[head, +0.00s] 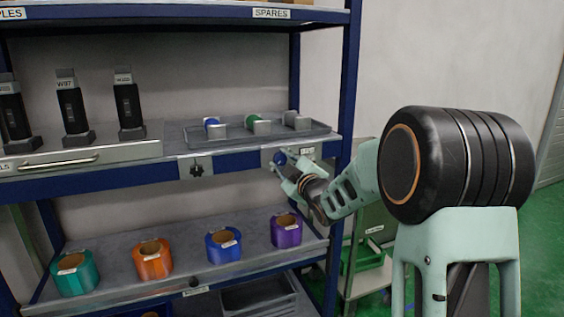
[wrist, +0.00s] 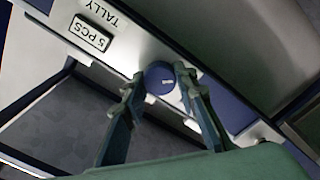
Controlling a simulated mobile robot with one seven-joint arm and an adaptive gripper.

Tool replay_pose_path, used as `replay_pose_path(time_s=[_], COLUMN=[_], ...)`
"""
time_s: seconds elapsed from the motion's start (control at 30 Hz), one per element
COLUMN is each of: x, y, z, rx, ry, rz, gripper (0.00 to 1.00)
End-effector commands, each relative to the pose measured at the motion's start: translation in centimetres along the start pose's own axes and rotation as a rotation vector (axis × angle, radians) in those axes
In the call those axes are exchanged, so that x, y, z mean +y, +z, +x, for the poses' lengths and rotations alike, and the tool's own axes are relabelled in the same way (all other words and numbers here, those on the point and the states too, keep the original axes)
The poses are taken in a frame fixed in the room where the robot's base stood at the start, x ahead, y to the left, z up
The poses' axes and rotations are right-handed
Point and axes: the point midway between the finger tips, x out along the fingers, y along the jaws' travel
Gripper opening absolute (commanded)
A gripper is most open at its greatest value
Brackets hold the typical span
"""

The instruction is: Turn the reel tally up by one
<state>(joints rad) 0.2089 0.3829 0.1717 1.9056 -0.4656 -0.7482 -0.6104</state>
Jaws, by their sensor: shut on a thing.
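The tally is a white plate on the shelf's front edge, with a "TALLY" label (wrist: 98,14) and a small window reading "5 PCS" (wrist: 90,33) in the wrist view. Beside it is a round blue knob (wrist: 160,79) with a short white mark. My gripper (wrist: 159,75) has one finger on each side of the knob and is shut on it. In the head view my gripper (head: 284,163) reaches in from the right to the blue knob (head: 279,157) at the right end of the middle shelf edge. The tally's reading is too small to make out there.
A grey tray (head: 290,138) with spools stands on the shelf just above the knob. A black fitting (head: 196,169) sits on the edge to the left. Tape reels, including a purple one (head: 286,231), stand on the shelf below. A blue upright (head: 347,75) is close on the right.

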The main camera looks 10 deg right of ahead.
Motion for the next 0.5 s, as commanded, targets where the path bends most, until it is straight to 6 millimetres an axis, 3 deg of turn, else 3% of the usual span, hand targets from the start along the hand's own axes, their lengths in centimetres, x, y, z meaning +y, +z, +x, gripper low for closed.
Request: replay_pose_path(time_s=[0.5], x=[0.1], y=[-0.01], z=[-0.01], rx=[-0.001], ry=[0.0], rz=[0.41], gripper=[0.03])
